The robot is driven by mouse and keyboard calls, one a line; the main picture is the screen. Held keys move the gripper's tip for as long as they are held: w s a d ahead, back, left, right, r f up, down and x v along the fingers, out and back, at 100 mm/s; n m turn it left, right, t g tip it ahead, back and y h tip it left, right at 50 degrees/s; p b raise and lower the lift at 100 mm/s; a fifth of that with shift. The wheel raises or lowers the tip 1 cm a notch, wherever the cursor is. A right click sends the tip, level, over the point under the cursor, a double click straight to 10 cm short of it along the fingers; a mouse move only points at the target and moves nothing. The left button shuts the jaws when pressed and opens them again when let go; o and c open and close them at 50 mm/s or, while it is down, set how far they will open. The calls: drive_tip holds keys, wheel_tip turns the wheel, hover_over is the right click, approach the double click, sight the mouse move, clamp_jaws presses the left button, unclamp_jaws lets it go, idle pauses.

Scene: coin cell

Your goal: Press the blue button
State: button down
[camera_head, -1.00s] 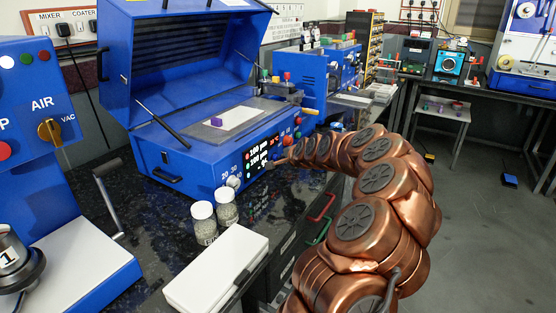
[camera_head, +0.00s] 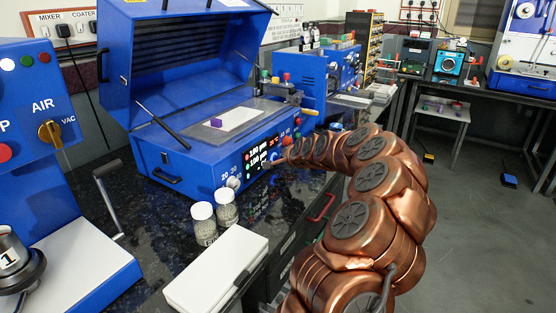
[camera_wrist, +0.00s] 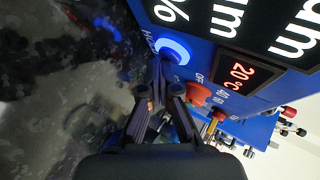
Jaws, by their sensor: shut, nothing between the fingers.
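The blue button (camera_wrist: 172,51) is a round button with a glowing blue ring on the blue machine's front panel, near the top centre of the wrist view. My gripper (camera_wrist: 168,84) is shut and empty. Its fingertips appear just below the button's lower edge in that view; I cannot tell whether they touch it. In the head view my gripper (camera_head: 268,163) is small against the front panel of the blue machine (camera_head: 190,165), by the lit display. The button cannot be clearly made out there.
A red knob (camera_wrist: 198,95) sits beside the fingers, with a red temperature readout (camera_wrist: 240,71) near it. Two glass jars (camera_head: 204,226) (camera_head: 226,212) and a white box (camera_head: 217,268) stand on the dark counter before the machine. The machine's lid (camera_head: 190,50) is open.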

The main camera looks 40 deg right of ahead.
drive_tip(key=shift+w+a, duration=0.1)
drive_tip(key=shift+a, duration=0.05)
drive_tip(key=shift+s+f, duration=0.1)
drive_tip(key=shift+s, duration=0.25)
idle(0.4)
drive_tip(key=shift+s+d+b, duration=0.3)
drive_tip(key=shift+s+b, duration=0.1)
drive_tip(key=shift+s, duration=0.25)
drive_tip(key=shift+s+d+b, duration=0.3)
drive_tip(key=shift+s+b, duration=0.1)
drive_tip(key=shift+s, duration=0.2)
drive_tip(key=shift+s+d+b, duration=0.2)
drive_tip(key=shift+s+b, duration=0.15)
drive_tip(key=shift+s, duration=0.45)
drive_tip(key=shift+s+d+b, duration=0.2)
drive_tip(key=shift+s+b, duration=0.15)
drive_tip(key=shift+s, duration=0.45)
